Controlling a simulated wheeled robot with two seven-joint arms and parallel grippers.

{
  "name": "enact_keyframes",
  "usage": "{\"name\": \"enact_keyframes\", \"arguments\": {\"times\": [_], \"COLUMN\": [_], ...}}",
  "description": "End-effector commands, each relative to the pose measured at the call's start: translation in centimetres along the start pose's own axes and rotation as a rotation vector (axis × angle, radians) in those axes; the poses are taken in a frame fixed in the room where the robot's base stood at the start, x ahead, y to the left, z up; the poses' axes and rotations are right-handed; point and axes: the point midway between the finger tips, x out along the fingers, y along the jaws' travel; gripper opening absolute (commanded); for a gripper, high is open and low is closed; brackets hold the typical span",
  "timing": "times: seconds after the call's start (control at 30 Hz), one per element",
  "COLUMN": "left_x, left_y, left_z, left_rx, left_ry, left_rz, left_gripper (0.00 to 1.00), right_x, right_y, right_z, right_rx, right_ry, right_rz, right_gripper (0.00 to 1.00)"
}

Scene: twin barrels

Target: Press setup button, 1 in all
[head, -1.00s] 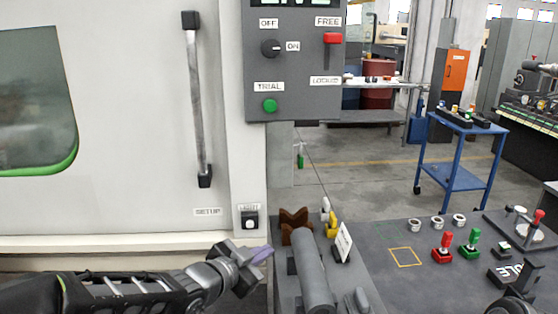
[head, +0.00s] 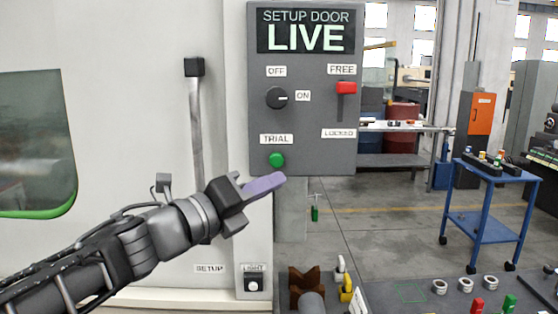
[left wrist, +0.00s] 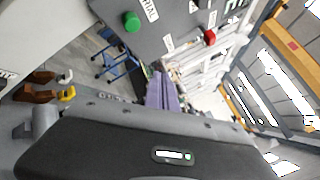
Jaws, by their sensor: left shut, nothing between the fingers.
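A grey control panel (head: 262,155) hangs on the machine front, and its display (head: 305,32) reads "SETUP DOOR LIVE". The green button (head: 276,160) under the TRIAL label sits low on the panel; it also shows in the left wrist view (left wrist: 131,21). The red-handled lever (head: 346,88) is at the FREE end. My left gripper (head: 280,179) is shut and empty, its purple fingertips just below the green button, seemingly apart from it. They also show in the left wrist view (left wrist: 162,92). My right gripper is not in view.
A small LIGHT switch (head: 254,283) and a SETUP label (head: 210,268) are lower on the machine. A vertical door handle (head: 196,120) stands behind my left arm. A brown V-block (head: 306,286) is on the bench below. A blue cart (head: 485,215) stands right.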

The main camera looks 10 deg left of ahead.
Motion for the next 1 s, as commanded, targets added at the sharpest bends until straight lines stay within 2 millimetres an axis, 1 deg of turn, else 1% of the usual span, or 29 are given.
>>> {"name": "enact_keyframes", "arguments": {"times": [0.3,0.47,0.67,1.0], "left_x": [0.1,0.6,2.0,5.1], "left_y": [0.1,0.5,1.5,3.7], "left_z": [0.0,0.3,1.3,3.6], "left_rx": [-0.005,-0.008,-0.009,-0.009], "left_ry": [0.001,0.001,0.002,0.001], "left_rz": [0.001,0.002,0.001,0.003], "left_gripper": [0.0,0.0,0.0,0.0], "right_x": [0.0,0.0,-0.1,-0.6], "right_y": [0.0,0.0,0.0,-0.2], "right_z": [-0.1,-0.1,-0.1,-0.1], "right_rx": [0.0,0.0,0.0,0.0], "right_ry": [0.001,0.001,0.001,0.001], "right_rz": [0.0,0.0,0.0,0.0], "right_gripper": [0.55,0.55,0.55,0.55]}}
